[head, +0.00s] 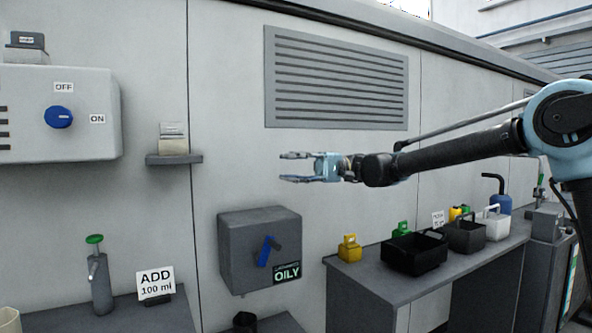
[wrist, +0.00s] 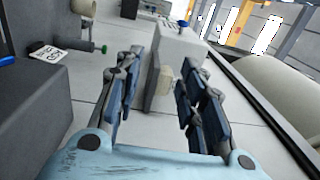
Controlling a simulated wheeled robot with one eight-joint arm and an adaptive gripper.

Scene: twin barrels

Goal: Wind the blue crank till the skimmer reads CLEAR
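The skimmer is a grey box (head: 235,245) on the wall in the head view. Its blue crank (head: 268,251) sits on its front, the handle slanting up to the right. A dark sign (head: 287,272) at its lower right reads OILY. My gripper (head: 284,167) is above the box and a little right of the crank, open, empty and pointing left. In the wrist view my gripper (wrist: 158,72) shows two spread fingers with nothing between them. A dark grey box (wrist: 35,115), apparently the skimmer, fills the left side there, with a bit of blue (wrist: 8,61) at its edge.
A wall box (head: 60,115) with a blue OFF/ON knob (head: 59,117) is at left. A small shelf (head: 174,159) juts out left of my gripper. A counter (head: 345,275) with containers is at right.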

